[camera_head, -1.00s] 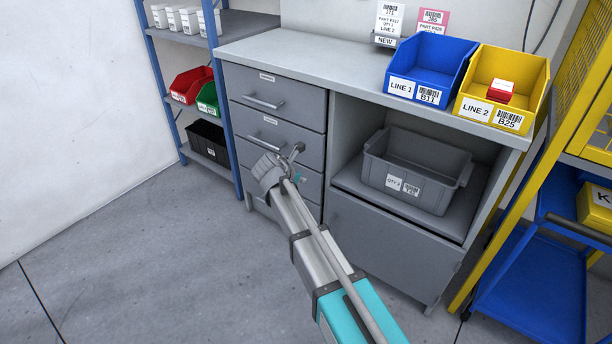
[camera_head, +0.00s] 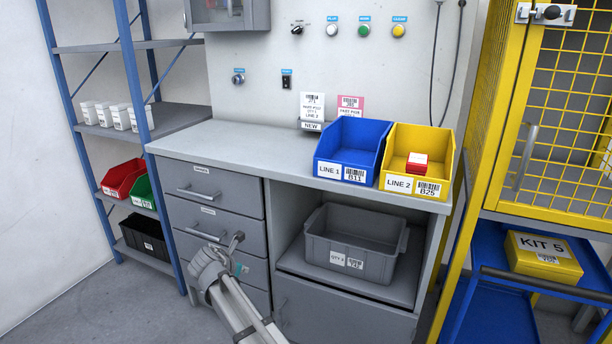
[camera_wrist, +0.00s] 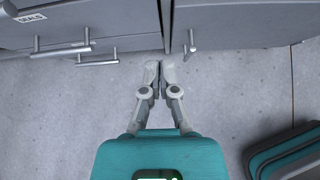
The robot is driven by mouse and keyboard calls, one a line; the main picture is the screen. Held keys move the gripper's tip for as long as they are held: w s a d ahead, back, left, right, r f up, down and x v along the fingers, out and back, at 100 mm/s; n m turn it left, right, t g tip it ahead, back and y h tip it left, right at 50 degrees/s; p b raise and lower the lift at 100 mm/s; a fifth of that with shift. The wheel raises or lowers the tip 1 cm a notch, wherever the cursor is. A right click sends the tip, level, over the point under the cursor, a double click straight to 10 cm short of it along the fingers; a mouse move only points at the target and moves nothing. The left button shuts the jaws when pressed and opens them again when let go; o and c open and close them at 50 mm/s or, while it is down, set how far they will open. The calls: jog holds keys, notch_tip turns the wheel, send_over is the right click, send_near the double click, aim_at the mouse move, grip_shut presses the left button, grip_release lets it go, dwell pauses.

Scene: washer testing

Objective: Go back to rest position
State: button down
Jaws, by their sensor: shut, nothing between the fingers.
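My gripper (camera_wrist: 159,78) is shut and empty in the wrist view, its two fingertips together over the grey floor. In the head view my gripper (camera_head: 236,240) is in front of the grey drawer cabinet (camera_head: 258,212), near its lower drawers. Its fingertips overlap the drawer front there; I cannot tell from that view whether they touch it. In the wrist view drawer handles (camera_wrist: 62,50) show ahead to the left, and the gripper appears apart from them.
The workbench (camera_head: 240,143) carries a blue bin (camera_head: 330,160) and a yellow bin (camera_head: 396,178) holding a red-and-white box (camera_head: 417,163). A grey tote (camera_head: 372,262) sits on the shelf below. A blue rack stands left, a yellow cage and blue cart (camera_head: 500,310) right.

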jog(key=s+d+f+m+g+p, duration=0.1)
jog(key=s+d+m+g, duration=0.15)
jog(key=d+m, duration=0.8)
jog(key=s+d+f+m+g, duration=0.25)
jog(key=d+m, duration=0.35)
jog(key=d, duration=1)
jog(key=s+d+m+g+y+p, duration=0.2)
jog(key=s+d+m+g+y, duration=0.15)
jog(key=s+d+m, duration=1.05)
notch_tip(320, 180, up, 38)
jog(key=w+d+m+p, duration=0.1)
jog(key=w+d+p, duration=0.1)
jog(key=p, duration=3.5)
jog(key=shift+w+r+p, duration=0.2)
jog(key=shift+r+p, duration=0.05)
jog(key=shift+p, duration=0.05)
